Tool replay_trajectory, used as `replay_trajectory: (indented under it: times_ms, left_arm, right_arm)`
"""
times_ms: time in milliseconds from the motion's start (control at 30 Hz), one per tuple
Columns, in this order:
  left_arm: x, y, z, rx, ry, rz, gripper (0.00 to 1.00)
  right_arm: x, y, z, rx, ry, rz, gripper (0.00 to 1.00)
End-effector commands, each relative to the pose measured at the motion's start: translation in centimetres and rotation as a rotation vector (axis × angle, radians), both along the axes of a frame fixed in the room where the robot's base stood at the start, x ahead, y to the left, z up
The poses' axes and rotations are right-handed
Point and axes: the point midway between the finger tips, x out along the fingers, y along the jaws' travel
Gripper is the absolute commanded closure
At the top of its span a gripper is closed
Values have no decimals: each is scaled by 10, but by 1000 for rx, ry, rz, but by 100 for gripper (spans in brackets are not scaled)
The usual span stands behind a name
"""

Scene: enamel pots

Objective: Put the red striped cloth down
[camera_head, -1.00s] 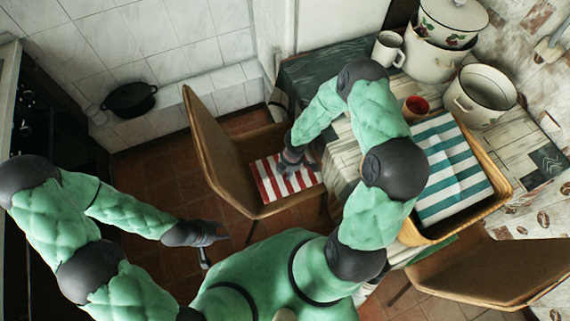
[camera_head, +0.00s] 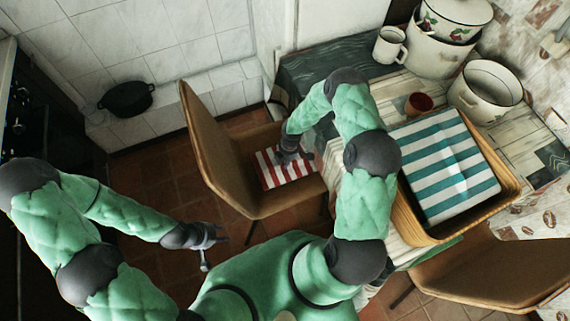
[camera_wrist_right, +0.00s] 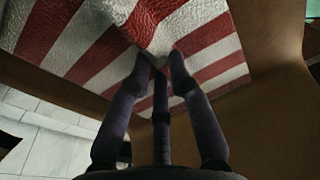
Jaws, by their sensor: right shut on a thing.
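The red and white striped cloth (camera_head: 285,172) appears over the seat of the brown chair (camera_head: 212,150) beside the table. My right gripper (camera_head: 290,158) is over the cloth and shut on it. In the right wrist view the fingertips (camera_wrist_right: 160,62) pinch a fold of the cloth (camera_wrist_right: 95,40), which spreads out to both sides. I cannot tell whether the cloth touches the seat. My left gripper (camera_head: 212,240) is open and empty, low over the floor, away from the cloth.
On the table are a tray (camera_head: 509,205) with a teal striped cloth (camera_head: 445,170), a red cup (camera_head: 418,103), a white mug (camera_head: 390,45) and enamel pots (camera_head: 487,95). A second chair (camera_head: 480,275) stands at the lower right. A black pot (camera_head: 127,98) is near the tiled wall.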

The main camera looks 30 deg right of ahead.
Motion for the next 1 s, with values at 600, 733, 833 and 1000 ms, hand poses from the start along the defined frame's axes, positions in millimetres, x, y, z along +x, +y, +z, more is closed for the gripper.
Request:
replay_trajectory:
  times_ms: [600, 733, 833, 1000]
  left_arm:
    - [0, 0, -11, 0, 1, 0, 60]
    - [0, 0, -11, 0, 0, 0, 60]
    - [0, 0, -11, 0, 0, 0, 60]
    - [0, 0, -8, 0, 0, 0, 60]
  right_arm:
    - [-1, 0, -18, 0, 1, -1, 56]
    - [-1, 0, -18, 0, 1, -1, 56]
    - [-1, 0, -18, 0, 1, -1, 56]
    - [-1, 0, -14, 0, 0, -1, 56]
